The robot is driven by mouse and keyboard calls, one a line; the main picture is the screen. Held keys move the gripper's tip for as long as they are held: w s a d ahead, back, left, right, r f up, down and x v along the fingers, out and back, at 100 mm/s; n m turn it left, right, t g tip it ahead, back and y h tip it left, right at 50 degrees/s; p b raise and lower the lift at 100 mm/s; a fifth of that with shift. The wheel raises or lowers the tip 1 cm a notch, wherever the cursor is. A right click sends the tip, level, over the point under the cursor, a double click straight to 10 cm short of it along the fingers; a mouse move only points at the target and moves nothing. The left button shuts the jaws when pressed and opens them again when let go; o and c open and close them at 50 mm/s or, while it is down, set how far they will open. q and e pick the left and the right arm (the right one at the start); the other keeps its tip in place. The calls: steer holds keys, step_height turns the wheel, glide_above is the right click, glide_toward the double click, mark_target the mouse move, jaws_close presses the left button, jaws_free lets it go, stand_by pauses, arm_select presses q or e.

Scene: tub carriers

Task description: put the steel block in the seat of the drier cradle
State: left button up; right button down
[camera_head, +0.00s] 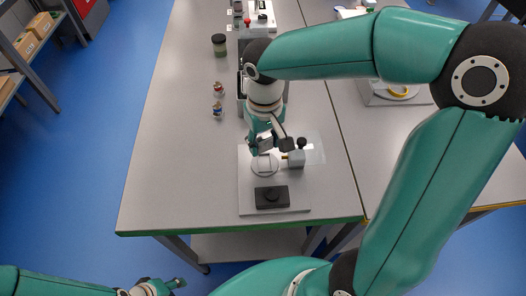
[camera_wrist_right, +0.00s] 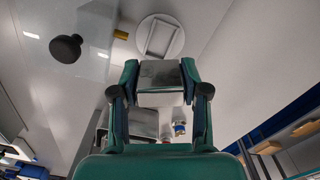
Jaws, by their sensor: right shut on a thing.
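My right gripper (camera_head: 268,147) hangs over the light board on the table. In the right wrist view it also shows (camera_wrist_right: 160,92), shut on the steel block (camera_wrist_right: 160,82), a shiny grey block between its two fingers. In the head view the block is hard to make out among the fingers. The cradle seat, a raised square frame on a round pale disc (camera_head: 257,172), is just in front of the gripper. The disc also shows in the wrist view (camera_wrist_right: 178,41), apart from the block. My left gripper (camera_head: 172,285) is at the bottom edge, its jaws unclear.
A grey fitting with a black knob (camera_head: 297,158) stands right of the disc. A dark block with a knob (camera_head: 271,197) sits on the board (camera_head: 246,200) in front. Small bottles (camera_head: 217,110) and a dark-lidded jar (camera_head: 219,45) stand farther back. The table's left side is clear.

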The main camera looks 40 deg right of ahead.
mark_target(264, 150)
steer(key=shift+f, duration=2.3)
steer(key=shift+f, duration=0.1)
steer(key=shift+f, duration=0.15)
steer(key=c, duration=0.6)
jaws_free()
steer(key=shift+r, duration=0.4)
step_height(264, 150, up, 11)
steer(key=shift+r, duration=0.4)
